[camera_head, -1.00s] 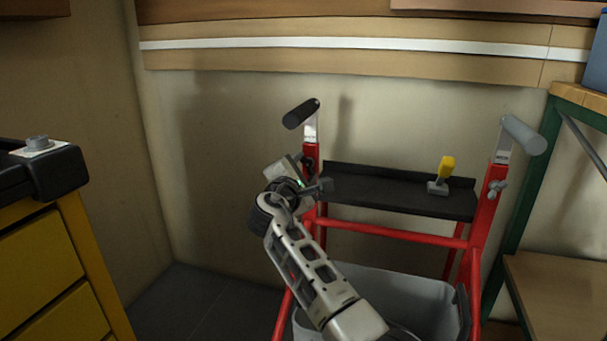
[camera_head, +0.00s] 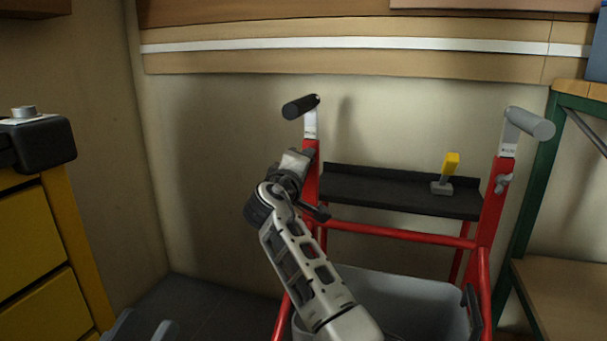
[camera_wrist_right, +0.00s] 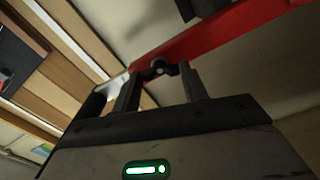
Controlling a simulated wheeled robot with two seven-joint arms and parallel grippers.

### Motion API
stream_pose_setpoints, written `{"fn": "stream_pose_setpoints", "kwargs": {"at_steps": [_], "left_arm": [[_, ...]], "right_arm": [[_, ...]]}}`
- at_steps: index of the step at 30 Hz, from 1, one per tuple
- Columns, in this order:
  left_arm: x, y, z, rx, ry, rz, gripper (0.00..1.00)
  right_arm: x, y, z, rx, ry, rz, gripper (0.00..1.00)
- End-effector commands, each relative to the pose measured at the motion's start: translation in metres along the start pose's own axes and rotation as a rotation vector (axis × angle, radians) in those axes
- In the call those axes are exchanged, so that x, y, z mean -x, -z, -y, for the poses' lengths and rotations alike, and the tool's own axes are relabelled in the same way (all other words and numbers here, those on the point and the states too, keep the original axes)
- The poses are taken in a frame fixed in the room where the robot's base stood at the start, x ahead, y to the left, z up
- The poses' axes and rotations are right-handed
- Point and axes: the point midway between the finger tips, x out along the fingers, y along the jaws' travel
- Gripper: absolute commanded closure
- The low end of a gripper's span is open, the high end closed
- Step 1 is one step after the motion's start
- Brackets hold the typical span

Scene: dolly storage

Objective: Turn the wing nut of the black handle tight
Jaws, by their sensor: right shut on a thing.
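The black handle (camera_head: 300,107) sits on top of the dolly's left red post (camera_head: 311,160). Its dark wing nut (camera_wrist_right: 154,70) shows in the right wrist view between the two fingers of my right gripper (camera_wrist_right: 160,78), against the red post. The right gripper is shut on the wing nut. In the head view my right wrist covers this nut, so its exact angle is hard to tell. My left gripper (camera_head: 143,328) shows only at the bottom left edge, its two grey fingertips apart and nothing seen between them, far from the dolly.
The dolly's right post carries a grey handle (camera_head: 528,124) and its own wing nut (camera_head: 503,183). A yellow-handled tool (camera_head: 449,170) stands on the black shelf (camera_head: 395,192). A grey bin (camera_head: 415,292) is below. A yellow drawer cabinet (camera_head: 38,240) stands left, a green-framed bench (camera_head: 530,190) right.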

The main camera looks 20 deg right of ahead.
Motion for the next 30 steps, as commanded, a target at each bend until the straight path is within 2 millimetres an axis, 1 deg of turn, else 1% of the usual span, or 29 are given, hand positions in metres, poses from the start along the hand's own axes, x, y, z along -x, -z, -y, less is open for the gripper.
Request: {"fn": "stream_pose_setpoints", "kwargs": {"at_steps": [1,6,12,18,29,30], "left_arm": [[0.0,0.002,0.0,-0.028,-0.01,-0.026,0.64],[-0.003,0.013,-0.002,-0.103,-0.033,-0.1,0.64],[-0.004,0.022,-0.005,-0.157,-0.05,-0.152,0.64],[-0.004,0.025,-0.006,-0.176,-0.057,-0.173,0.64],[-0.004,0.026,-0.006,-0.177,-0.057,-0.176,0.64],[-0.004,0.026,-0.006,-0.177,-0.057,-0.176,0.64]], "right_arm": [[0.0,-0.001,0.003,-0.033,0.002,0.002,0.79],[0.0,-0.001,0.003,-0.128,0.002,0.002,0.79],[0.0,-0.001,0.002,-0.196,0.002,0.003,0.79],[0.0,-0.001,0.001,-0.223,0.002,0.003,0.79],[0.0,-0.001,0.001,-0.227,0.003,0.003,0.79],[0.0,-0.001,0.001,-0.227,0.003,0.002,0.51]]}}
